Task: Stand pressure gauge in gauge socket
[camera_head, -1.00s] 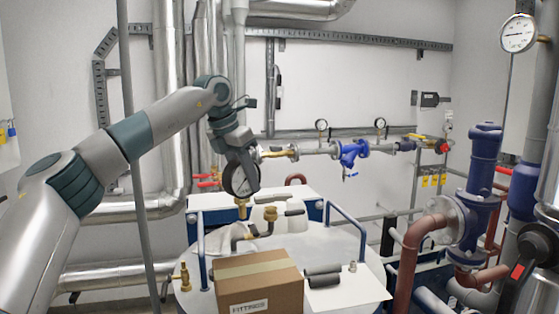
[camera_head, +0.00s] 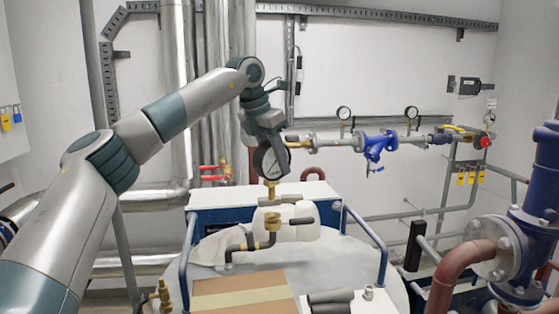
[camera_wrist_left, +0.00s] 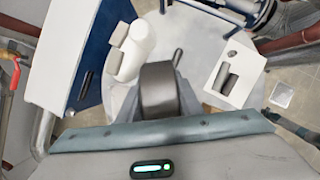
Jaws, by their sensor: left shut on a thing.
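The pressure gauge (camera_head: 270,163), with a white dial, black rim and brass stem, hangs upright with its stem down in the head view. My left gripper (camera_head: 268,143) is shut on its body from above. In the left wrist view the gauge (camera_wrist_left: 158,88) shows as a dark cylinder between the fingers. A brass fitting (camera_head: 272,223) on a dark elbow pipe, apparently the gauge socket, is just below the stem. The stem's lower end shows a little above it or overlaps its line of sight; I cannot tell whether they touch. My right gripper is not in view.
A cardboard box (camera_head: 240,294) is on the round white tabletop in front. Blue rails (camera_head: 365,240) flank the top. A brass valve (camera_head: 163,296) stands at the front left, and red piping (camera_head: 445,280) is at the right.

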